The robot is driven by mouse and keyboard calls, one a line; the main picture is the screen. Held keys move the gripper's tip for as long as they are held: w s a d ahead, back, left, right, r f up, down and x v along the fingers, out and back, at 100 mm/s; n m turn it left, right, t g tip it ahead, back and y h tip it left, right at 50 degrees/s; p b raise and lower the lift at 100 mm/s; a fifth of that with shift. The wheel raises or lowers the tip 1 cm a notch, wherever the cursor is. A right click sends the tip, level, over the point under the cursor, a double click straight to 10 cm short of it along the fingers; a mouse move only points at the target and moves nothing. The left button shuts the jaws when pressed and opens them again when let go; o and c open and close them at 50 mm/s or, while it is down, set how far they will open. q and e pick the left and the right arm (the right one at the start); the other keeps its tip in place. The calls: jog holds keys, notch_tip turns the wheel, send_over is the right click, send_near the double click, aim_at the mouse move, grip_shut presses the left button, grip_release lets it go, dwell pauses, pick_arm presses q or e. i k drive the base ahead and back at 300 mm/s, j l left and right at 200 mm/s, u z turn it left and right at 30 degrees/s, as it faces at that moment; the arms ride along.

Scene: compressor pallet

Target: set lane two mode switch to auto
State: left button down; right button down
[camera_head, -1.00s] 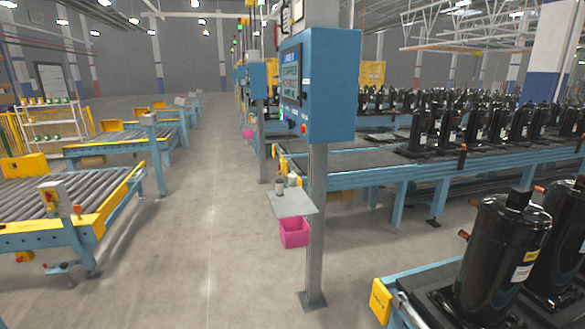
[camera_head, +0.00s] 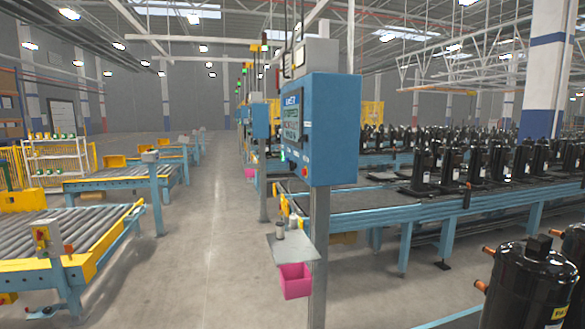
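A blue control box (camera_head: 333,128) is mounted on a grey post (camera_head: 319,255) right of the picture's middle. Its panel faces left and carries a dark screen (camera_head: 292,122), with small buttons (camera_head: 304,172) below, one of them red. The panel is seen at a steep angle, so I cannot make out a mode switch, its setting or a lane label. A second blue box (camera_head: 260,121) stands farther back down the aisle. Neither of my grippers is in view.
A small grey shelf (camera_head: 290,249) and a pink bin (camera_head: 295,281) stick out from the post. Roller conveyors (camera_head: 65,238) stand at left. Conveyors with black compressors (camera_head: 528,285) fill the right. The grey aisle floor (camera_head: 203,235) between is clear.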

aim_at(292, 166)
jog(key=i+j+z, duration=0.1)
jog(key=i+z, duration=0.2)
jog(key=z, duration=0.2)
jog(key=i+j+z, duration=0.2)
jog(key=z, duration=0.25)
jog(key=i+j+z, duration=0.2)
jog(key=i+j, duration=0.85)
jog(key=j, duration=0.15)
